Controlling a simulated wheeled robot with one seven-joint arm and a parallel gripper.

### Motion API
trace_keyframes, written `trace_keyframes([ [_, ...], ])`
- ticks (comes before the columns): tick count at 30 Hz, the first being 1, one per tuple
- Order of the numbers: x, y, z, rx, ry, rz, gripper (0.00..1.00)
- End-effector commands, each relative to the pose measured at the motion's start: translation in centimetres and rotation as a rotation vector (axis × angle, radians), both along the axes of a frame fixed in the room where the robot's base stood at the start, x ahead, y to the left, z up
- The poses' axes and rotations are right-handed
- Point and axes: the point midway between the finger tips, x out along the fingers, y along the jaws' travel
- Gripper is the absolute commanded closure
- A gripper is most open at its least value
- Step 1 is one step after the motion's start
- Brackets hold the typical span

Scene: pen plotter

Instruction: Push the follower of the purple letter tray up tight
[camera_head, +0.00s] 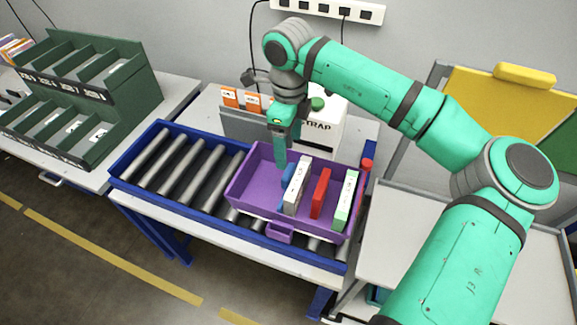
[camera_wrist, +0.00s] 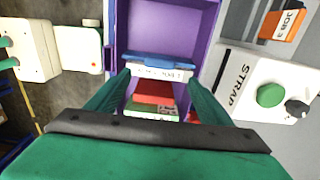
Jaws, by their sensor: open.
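The purple letter tray (camera_head: 243,187) sits on the roller conveyor. Its blue follower (camera_head: 287,174) stands inside, on the left side of the white item (camera_head: 297,186); I cannot tell whether they touch. A red item (camera_head: 320,193) and a pale green item (camera_head: 345,200) stand further right, with gaps between the items. My gripper (camera_head: 281,162) points down over the tray beside the follower and partly hides it. In the wrist view the open fingers (camera_wrist: 155,92) appear on either side of the items, with the follower (camera_wrist: 160,58) beyond them. Nothing is held.
The blue-framed roller conveyor (camera_head: 180,170) has bare rollers left of the tray. A white STRAP machine (camera_head: 327,130) with a green button stands behind the tray. A red-topped post (camera_head: 366,165) rises at the tray's right end. Green sorting racks (camera_head: 85,85) stand at left.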

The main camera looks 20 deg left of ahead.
Motion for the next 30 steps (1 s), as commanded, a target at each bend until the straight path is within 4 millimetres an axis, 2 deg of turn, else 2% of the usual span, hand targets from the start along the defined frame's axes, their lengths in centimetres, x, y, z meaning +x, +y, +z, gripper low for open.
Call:
trace_keyframes([
  [9,-0.1,0.1,-5.7,0.003,0.004,0.001,0.27],
  [15,-0.1,0.1,-8.2,0.004,0.004,0.001,0.27],
  [21,-0.1,0.1,-9.2,0.003,0.002,0.001,0.27],
  [29,-0.1,0.1,-9.3,0.003,0.002,0.001,0.27],
  [30,-0.1,0.1,-9.3,0.003,0.002,0.001,0.36],
])
